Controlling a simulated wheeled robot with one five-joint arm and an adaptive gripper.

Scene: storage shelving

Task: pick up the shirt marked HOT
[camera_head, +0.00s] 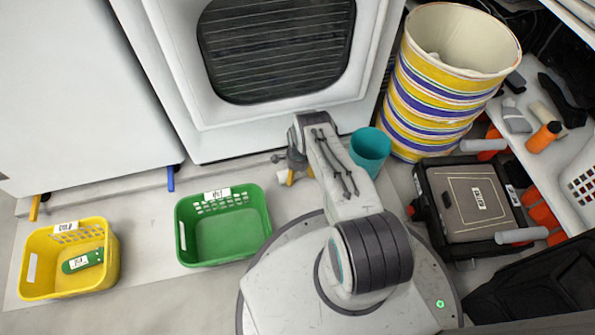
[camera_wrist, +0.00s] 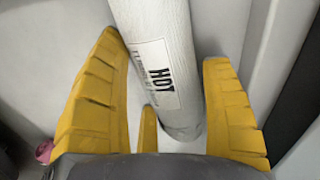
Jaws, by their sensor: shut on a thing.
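The shirt marked HOT (camera_wrist: 172,112) shows in the wrist view as a white rolled, tube-like thing with a printed HOT label. It runs from the top edge down between my gripper's yellow fingers, slightly tilted. My gripper (camera_wrist: 166,60) is shut on it, one finger on each side. In the head view my gripper (camera_head: 288,172) is low in front of the white machine, mostly hidden by my wrist and arm. I cannot make out the shirt clearly there.
A green basket (camera_head: 222,246) with a label stands left of my arm. A yellow basket (camera_head: 45,285) holding a green labelled item is farther left. A teal cup (camera_head: 370,148), a striped bin (camera_head: 430,105) and a black case (camera_head: 430,205) are to the right. The white machine (camera_head: 180,90) blocks the back.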

